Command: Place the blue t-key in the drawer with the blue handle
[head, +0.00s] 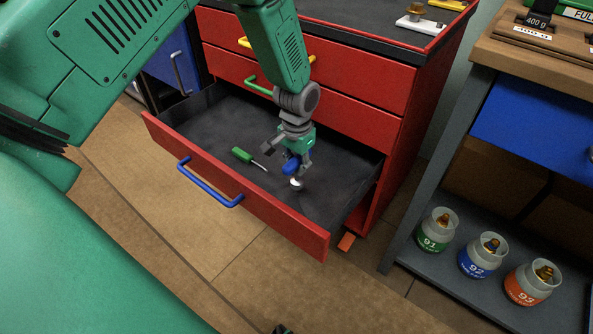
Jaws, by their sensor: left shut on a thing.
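The red drawer (285,228) with the blue handle (208,188) is pulled open and shows its dark inside. My left gripper (290,163) reaches down over the right part of the open drawer. It is shut on the blue t-key (291,166), whose blue part shows between the fingers. A pale round end (296,183) shows just below it. I cannot tell whether the key touches the drawer floor. A green-handled screwdriver-like tool (243,155) lies in the drawer, left of the gripper. My right gripper is not in view.
Closed red drawers above have a yellow handle (245,42) and a green handle (257,86). The left part of the open drawer is free.

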